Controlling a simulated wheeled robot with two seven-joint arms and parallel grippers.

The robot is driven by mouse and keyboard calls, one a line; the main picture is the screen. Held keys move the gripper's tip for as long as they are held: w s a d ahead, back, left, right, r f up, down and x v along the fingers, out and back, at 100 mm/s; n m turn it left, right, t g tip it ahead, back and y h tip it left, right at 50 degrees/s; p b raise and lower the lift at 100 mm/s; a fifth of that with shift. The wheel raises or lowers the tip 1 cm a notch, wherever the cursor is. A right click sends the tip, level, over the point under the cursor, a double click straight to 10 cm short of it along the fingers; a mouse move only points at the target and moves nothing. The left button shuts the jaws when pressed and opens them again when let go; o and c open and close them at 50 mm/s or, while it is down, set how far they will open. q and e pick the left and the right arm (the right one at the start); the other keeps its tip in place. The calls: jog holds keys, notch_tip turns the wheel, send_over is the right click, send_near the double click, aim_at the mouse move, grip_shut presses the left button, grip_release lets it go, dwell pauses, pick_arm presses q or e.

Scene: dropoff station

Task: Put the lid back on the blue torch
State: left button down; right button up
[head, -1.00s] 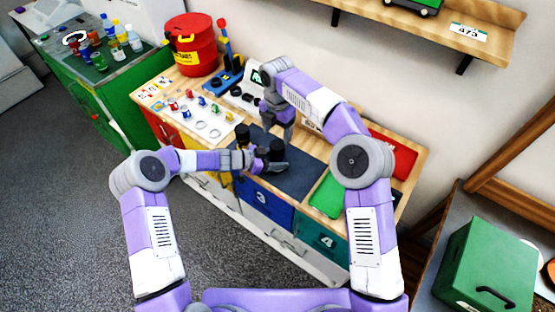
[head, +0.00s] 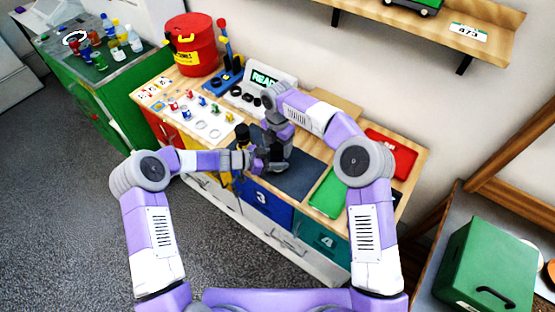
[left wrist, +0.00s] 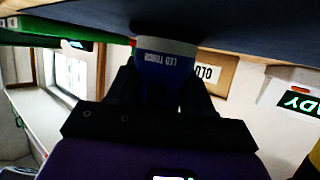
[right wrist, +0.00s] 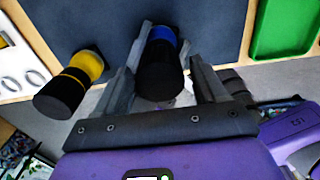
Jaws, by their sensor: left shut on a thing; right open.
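The blue torch (left wrist: 165,72), lettered LED TORCH, stands on the dark mat (head: 300,180). My left gripper (head: 262,160) is shut on its blue body from the side. In the right wrist view, its black upper part (right wrist: 158,70) lies between the fingers of my right gripper (right wrist: 165,85), with blue (right wrist: 161,34) showing beyond. My right gripper is open, with a finger on either side of this black part. I cannot tell whether the black part is a separate lid. In the head view, the grippers mostly hide the torch.
A yellow torch (right wrist: 88,64) with a black end stands close beside the right gripper's left finger. A green tray (head: 327,195) and a red tray (head: 403,150) lie to the right. A READY display (head: 266,78) stands behind. The mat's right part is clear.

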jog(key=shift+f, duration=0.35)
jog(key=shift+c, duration=0.3)
jog(key=c, duration=1)
jog(key=m, duration=0.3)
jog(key=shift+m, duration=0.3)
jog(key=m, duration=1.3)
